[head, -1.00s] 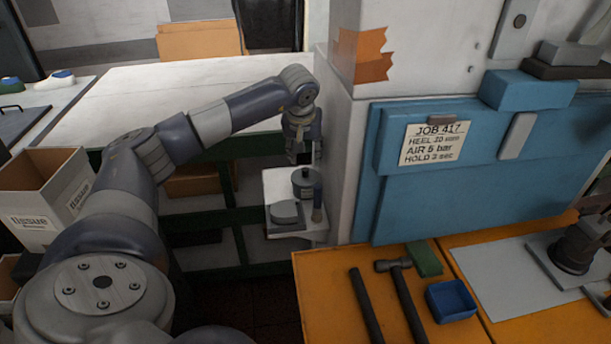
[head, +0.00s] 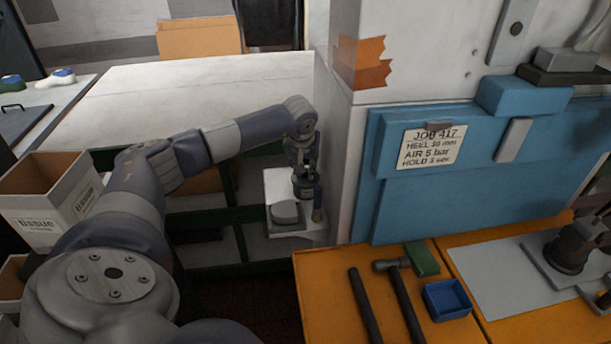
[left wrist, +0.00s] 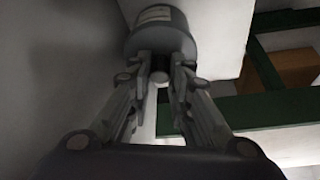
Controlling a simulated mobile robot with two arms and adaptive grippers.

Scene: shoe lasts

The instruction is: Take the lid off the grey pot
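The grey pot (head: 305,188) stands on a small white shelf (head: 282,182), beside the white machine. It is dark grey with a pale label, which shows on the pot in the left wrist view (left wrist: 160,32). The lid's top and knob are mostly hidden by my left gripper (head: 306,166) in the head view. My left gripper points down over the lid. In the left wrist view its fingertips (left wrist: 160,65) are close together on either side of a small round knob. I cannot tell whether they press on it. My right gripper is not in view.
On the same shelf are a grey round-topped thing (head: 286,212) and a brown-handled tool (head: 317,205) close to the pot. The machine wall (head: 340,170) rises just right of the gripper. An orange bench with hammers (head: 400,295) and a blue tray (head: 447,300) lies in front.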

